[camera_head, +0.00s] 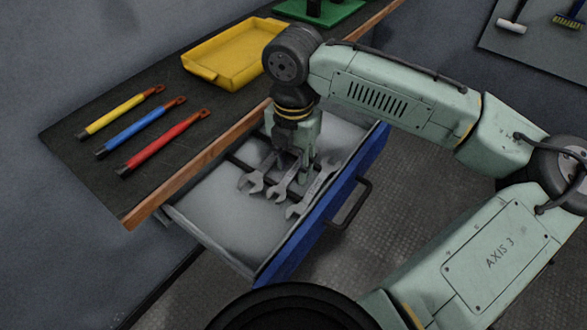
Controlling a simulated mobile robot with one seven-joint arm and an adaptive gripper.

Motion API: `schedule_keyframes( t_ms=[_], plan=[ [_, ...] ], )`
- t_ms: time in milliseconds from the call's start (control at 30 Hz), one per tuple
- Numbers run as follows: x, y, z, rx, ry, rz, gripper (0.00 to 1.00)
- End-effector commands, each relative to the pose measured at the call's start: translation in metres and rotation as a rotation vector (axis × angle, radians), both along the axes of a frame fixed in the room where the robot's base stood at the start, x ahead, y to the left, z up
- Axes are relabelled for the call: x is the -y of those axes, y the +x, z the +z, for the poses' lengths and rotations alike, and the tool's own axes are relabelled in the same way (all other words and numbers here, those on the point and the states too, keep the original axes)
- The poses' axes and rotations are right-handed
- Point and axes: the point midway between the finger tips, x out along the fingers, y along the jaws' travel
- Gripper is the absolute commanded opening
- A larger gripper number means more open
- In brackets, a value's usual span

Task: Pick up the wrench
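Three grey open-ended wrenches lie side by side in an open drawer (225,205): a left wrench (256,178), a middle wrench (279,186) and a right wrench (310,195). Their open jaws point toward the lower left of the picture. My gripper (294,170) points down into the drawer, over the handles of the wrenches, closest to the middle one. Its body hides the far ends of the left and middle wrenches. I cannot tell whether the fingers are open, or whether they touch a wrench.
The drawer has a blue front (325,215) with a dark handle (351,203). The bench top (75,160) above holds a yellow tray (225,60), and yellow (118,112), blue (140,126) and red (160,144) handled tools. The drawer's near-left part is empty.

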Motion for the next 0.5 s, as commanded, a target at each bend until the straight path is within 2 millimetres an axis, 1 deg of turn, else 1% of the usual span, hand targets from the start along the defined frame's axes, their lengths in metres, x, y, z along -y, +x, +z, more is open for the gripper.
schedule_keyframes(
  t_ms=[33, 400, 467, 500],
  plan=[
    [0.0001, 0.0001, 0.0002, 0.000, 0.000, 0.000, 0.29],
    [0.0000, 0.0001, 0.0004, 0.000, 0.000, 0.000, 0.04],
    [0.0000, 0.0001, 0.0004, 0.000, 0.000, 0.000, 0.00],
    [0.0000, 0.0001, 0.0004, 0.000, 0.000, 0.000, 0.00]
  ],
)
